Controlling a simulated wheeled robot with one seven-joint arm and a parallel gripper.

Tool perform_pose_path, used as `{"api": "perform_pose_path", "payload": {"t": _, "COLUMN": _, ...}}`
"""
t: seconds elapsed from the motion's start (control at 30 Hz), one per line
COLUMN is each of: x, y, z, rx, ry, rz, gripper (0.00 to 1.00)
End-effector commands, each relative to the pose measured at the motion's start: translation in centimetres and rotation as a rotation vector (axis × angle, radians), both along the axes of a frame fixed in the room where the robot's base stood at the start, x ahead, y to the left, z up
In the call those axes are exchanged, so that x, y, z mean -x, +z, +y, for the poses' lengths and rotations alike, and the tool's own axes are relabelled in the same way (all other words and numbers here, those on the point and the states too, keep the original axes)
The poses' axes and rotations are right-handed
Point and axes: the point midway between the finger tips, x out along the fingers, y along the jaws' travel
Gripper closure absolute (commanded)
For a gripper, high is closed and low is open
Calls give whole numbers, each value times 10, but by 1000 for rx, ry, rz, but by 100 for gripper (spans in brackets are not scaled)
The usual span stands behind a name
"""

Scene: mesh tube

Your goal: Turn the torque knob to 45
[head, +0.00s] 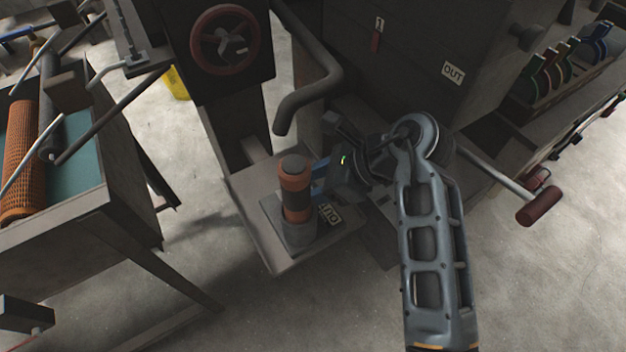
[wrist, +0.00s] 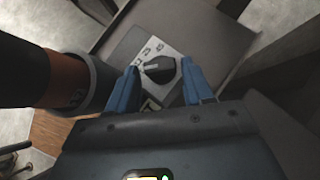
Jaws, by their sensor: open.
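The torque knob (wrist: 160,70) is a black dial on a pale plate (wrist: 140,50) with small printed numbers. A light pointer mark on it faces left in the wrist view, and the numbers are too small to read surely. My gripper (wrist: 162,90) is open, its two blue fingers on either side of the knob in that view. I cannot tell whether they touch it. In the head view my gripper (head: 319,180) is beside the orange and black cylinder, and the knob is not visible there.
An orange and black upright cylinder (head: 295,190) stands close left of my fingers; its dark collar (wrist: 90,85) shows in the wrist view. A grey metal platform (head: 262,225) lies below. A bent pipe (head: 310,90) hangs above. A red handwheel (head: 225,40) is at the back.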

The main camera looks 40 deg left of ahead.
Motion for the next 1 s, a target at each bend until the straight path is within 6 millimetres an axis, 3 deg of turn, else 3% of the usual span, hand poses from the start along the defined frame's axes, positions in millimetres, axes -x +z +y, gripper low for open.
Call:
{"api": "perform_pose_path", "payload": {"t": 0.27, "x": 1, "y": -1, "z": 1, "rx": 0, "ry": 0, "rz": 0, "gripper": 49}}
{"api": "perform_pose_path", "payload": {"t": 0.7, "x": 1, "y": -1, "z": 1, "rx": 0, "ry": 1, "rz": 1, "gripper": 90}}
{"api": "perform_pose_path", "payload": {"t": 1.0, "x": 3, "y": 1, "z": -1, "rx": 2, "ry": -122, "rz": 0, "gripper": 90}}
